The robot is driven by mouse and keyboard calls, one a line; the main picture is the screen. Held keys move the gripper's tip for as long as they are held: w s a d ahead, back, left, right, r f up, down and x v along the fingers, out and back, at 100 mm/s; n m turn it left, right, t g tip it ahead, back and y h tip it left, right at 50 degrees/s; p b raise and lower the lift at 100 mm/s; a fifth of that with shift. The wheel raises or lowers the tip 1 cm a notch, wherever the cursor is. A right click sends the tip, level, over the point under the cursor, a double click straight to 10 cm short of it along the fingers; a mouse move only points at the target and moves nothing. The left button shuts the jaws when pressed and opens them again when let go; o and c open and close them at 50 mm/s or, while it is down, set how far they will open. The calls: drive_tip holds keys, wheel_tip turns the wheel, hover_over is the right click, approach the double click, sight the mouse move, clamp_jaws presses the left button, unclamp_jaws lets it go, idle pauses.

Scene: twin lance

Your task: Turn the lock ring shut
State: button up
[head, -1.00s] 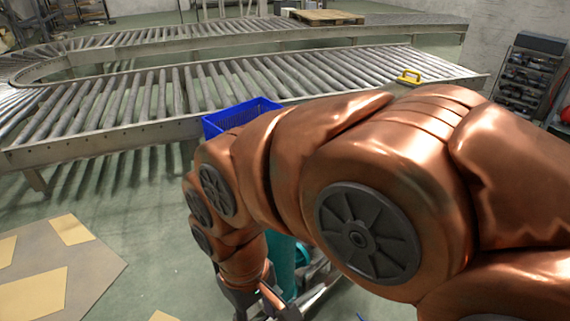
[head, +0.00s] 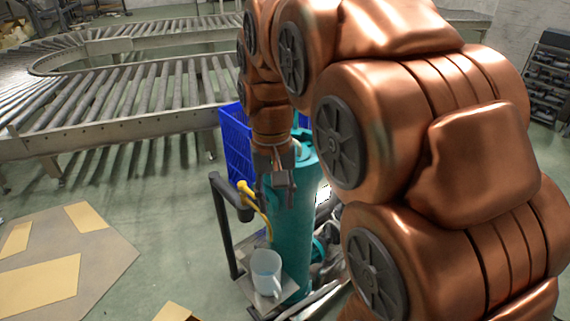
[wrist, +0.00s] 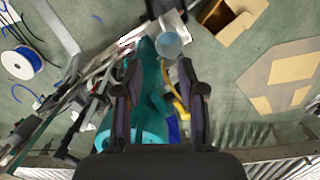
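A teal upright cylinder (head: 284,240) stands in front of the blue crate, and it also shows below my gripper in the wrist view (wrist: 150,82). I cannot make out a lock ring for certain in either view. A yellow-handled tool (head: 250,192) rests on a black stand beside the cylinder. Its yellow part shows near the right finger in the wrist view (wrist: 180,106). My gripper (head: 274,180) points down near the cylinder's upper part. In the wrist view its fingers (wrist: 158,72) are apart with nothing seen held between them. Contact with the cylinder cannot be told.
A translucent cup (head: 266,268) stands on a small plate at the cylinder's foot. The black stand (head: 226,220) rises to its left. The blue crate (head: 236,145) and roller conveyor (head: 120,100) are behind. Cables and a spool (wrist: 23,63) lie on the floor.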

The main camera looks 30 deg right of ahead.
drive_tip(key=w+d+m+b, duration=0.1)
drive_tip(key=w+d, duration=0.3)
drive_tip(key=w, duration=0.1)
drive_tip(key=w+d+r+m+b, duration=0.1)
drive_tip(key=w+d, duration=0.3)
drive_tip(key=w, duration=0.1)
drive_tip(key=w+d+r+m+t+b, duration=0.1)
drive_tip(key=w+d+m, duration=0.1)
drive_tip(key=w+d, duration=0.2)
drive_tip(key=shift+w, duration=0.75)
drive_tip(key=shift+f+p, duration=0.45)
drive_tip(key=shift+f, duration=3.4)
drive_tip(key=shift+c, duration=0.2)
clamp_jaws()
